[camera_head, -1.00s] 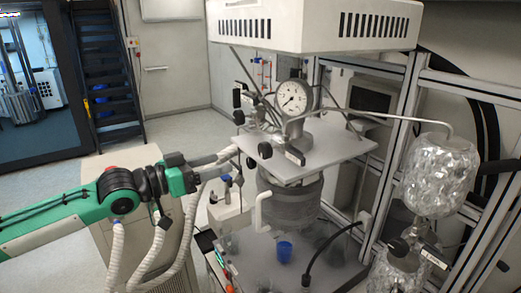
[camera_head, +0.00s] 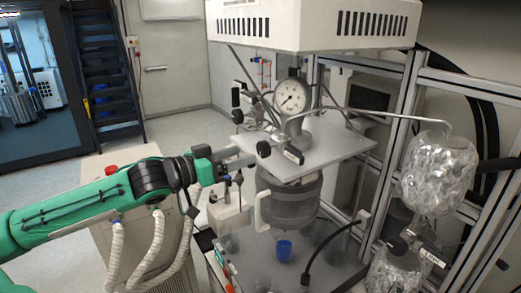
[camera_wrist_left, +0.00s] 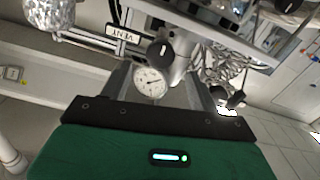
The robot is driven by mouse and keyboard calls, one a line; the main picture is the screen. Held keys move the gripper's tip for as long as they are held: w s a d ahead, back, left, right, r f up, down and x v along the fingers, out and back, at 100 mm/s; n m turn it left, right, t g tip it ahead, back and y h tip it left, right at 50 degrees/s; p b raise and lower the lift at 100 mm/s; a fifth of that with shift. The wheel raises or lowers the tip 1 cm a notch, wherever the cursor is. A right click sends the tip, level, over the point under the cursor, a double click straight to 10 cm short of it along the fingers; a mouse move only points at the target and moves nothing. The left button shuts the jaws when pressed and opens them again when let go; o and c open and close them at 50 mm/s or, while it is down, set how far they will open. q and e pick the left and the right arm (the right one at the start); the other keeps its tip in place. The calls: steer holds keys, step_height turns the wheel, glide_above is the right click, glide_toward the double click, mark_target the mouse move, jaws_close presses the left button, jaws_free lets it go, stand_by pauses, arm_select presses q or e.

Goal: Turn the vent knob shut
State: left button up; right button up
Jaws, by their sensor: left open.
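The vent knob is a round black knob (camera_head: 264,149) at the front edge of the reactor's top plate, beside a small label (camera_head: 294,156). In the left wrist view a black knob (camera_wrist_left: 160,50) shows near the label reading VENT (camera_wrist_left: 125,34), just beyond the finger ends. My left gripper (camera_head: 243,158) is open and empty, a little left of the knob in the head view and apparently not touching it. In the left wrist view the gripper's fingers (camera_wrist_left: 160,72) stand apart, with the gauge dial visible between them. My right gripper is out of view.
A pressure gauge (camera_head: 292,97) stands above the plate (camera_head: 335,150). Another black knob (camera_head: 238,116) and valve fittings lie behind left. A white housing (camera_head: 310,22) overhangs the top. A foil-wrapped vessel (camera_head: 438,175) and metal frame stand right. A blue cup (camera_head: 284,250) sits below.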

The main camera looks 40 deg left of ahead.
mark_target(260, 149)
arm_select(q)
steer(key=shift+x, duration=3.25)
steer(key=shift+w, duration=0.1)
steer(key=c, duration=1)
